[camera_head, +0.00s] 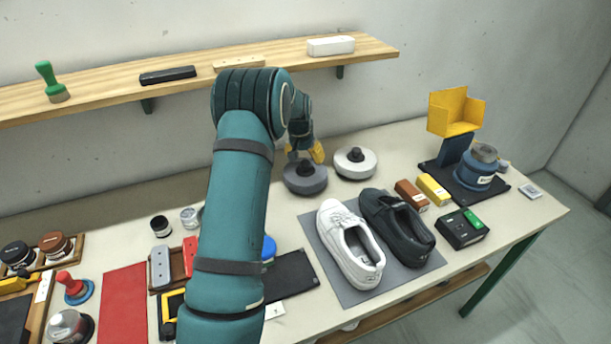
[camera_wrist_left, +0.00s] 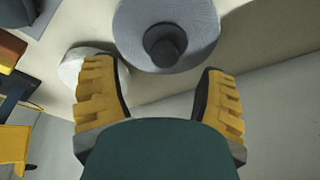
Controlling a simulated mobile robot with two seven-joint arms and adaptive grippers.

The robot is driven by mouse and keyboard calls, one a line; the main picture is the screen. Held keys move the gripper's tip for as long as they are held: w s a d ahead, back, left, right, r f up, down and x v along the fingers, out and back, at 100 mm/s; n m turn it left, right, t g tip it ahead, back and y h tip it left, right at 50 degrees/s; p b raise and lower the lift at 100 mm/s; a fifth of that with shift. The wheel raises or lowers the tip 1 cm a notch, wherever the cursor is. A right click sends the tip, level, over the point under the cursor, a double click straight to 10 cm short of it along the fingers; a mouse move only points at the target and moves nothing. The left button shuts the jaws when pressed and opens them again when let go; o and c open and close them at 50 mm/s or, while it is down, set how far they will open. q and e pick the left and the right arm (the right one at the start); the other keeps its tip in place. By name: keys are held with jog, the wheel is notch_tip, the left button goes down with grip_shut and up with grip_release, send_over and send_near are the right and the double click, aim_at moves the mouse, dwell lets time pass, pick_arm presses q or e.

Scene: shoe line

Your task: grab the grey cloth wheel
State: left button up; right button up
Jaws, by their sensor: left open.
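The grey cloth wheel (camera_head: 305,179) is a grey disc with a dark knob on top. It lies on the table below my left gripper (camera_head: 306,152), left of a white wheel (camera_head: 355,163). In the left wrist view the grey wheel (camera_wrist_left: 168,32) and its knob are just beyond the yellow fingertips of my left gripper (camera_wrist_left: 160,85). The fingers are spread wide with nothing between them. The white wheel (camera_wrist_left: 82,72) is partly hidden behind one finger. My right gripper is in neither view.
A white shoe (camera_head: 350,243) and a dark shoe (camera_head: 397,228) stand on a grey mat (camera_head: 340,282) in front of the wheels. A wooden shelf (camera_head: 110,82) runs along the wall above. A blue machine (camera_head: 474,172) stands at the right.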

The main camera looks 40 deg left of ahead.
aim_at(305, 163)
pick_arm(q)
jog(key=shift+w+a+x, duration=0.1)
jog(key=shift+a+x, duration=0.05)
jog(key=shift+x, duration=1)
jog(key=shift+w+a+x, duration=0.1)
jog(key=shift+a+x, duration=0.05)
jog(key=shift+x, duration=1)
jog(key=shift+w+a+x, duration=0.1)
jog(key=shift+a+x, duration=0.05)
jog(key=shift+x, duration=1)
jog(key=shift+r, duration=0.2)
grip_shut()
